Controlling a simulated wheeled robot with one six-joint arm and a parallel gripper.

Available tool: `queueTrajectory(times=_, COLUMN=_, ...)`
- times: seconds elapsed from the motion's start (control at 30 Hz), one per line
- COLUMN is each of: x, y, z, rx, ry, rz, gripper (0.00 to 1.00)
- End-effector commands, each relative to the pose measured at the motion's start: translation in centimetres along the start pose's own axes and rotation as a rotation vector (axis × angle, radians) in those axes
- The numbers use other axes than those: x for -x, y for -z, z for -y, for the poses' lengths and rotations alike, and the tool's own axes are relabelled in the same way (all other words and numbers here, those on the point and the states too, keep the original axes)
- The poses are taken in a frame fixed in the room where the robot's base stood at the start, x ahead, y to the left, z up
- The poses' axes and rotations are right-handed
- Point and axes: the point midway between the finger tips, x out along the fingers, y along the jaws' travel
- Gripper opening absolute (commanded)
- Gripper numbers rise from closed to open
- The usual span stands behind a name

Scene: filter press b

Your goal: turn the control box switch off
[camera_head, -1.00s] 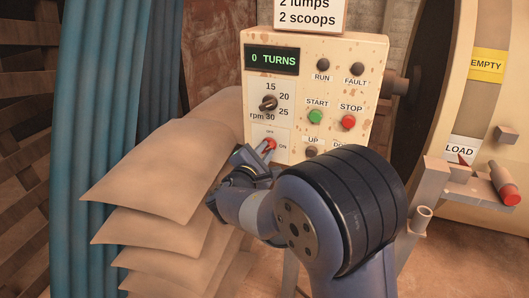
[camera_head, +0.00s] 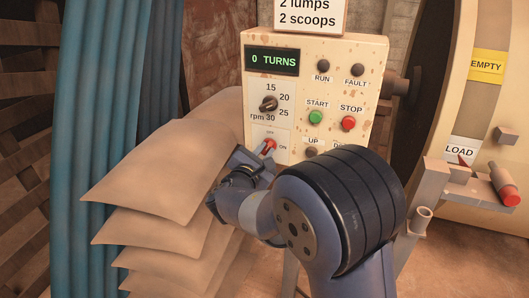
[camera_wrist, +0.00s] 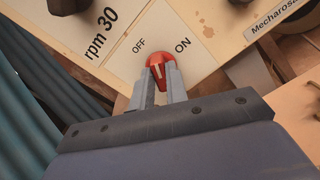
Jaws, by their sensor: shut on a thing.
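The control box (camera_head: 375,60) is a cream, rust-spotted panel on a stand. Its red rotary switch (camera_head: 269,146) sits at the lower left of the panel, with OFF printed above it and ON to its right. In the wrist view, the red switch (camera_wrist: 157,66) has a pale pointer line that stands between the OFF and ON labels. My gripper (camera_wrist: 158,80) is shut on the red switch, one grey finger on each side. In the head view my gripper (camera_head: 262,158) reaches the switch from below, and its fingertips are partly hidden by the wrist.
Above the switch is the rpm dial (camera_head: 268,103). The green START (camera_head: 316,118) and red STOP (camera_head: 348,123) buttons are to the right. Stacked sacks (camera_head: 165,165) lie close on the left, beside blue curtain strips (camera_head: 100,120). A large drum (camera_head: 480,120) stands on the right.

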Motion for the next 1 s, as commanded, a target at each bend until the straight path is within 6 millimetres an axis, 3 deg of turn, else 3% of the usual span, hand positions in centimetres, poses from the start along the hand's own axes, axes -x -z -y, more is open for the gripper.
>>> queueTrajectory(times=0.5, x=0.00, y=-0.05, z=-0.25, rx=0.401, ry=0.001, rz=0.000, gripper=0.00)
queueTrajectory(times=1.0, x=0.00, y=0.09, z=-0.26, rx=0.521, ry=0.000, rz=0.000, gripper=0.00)
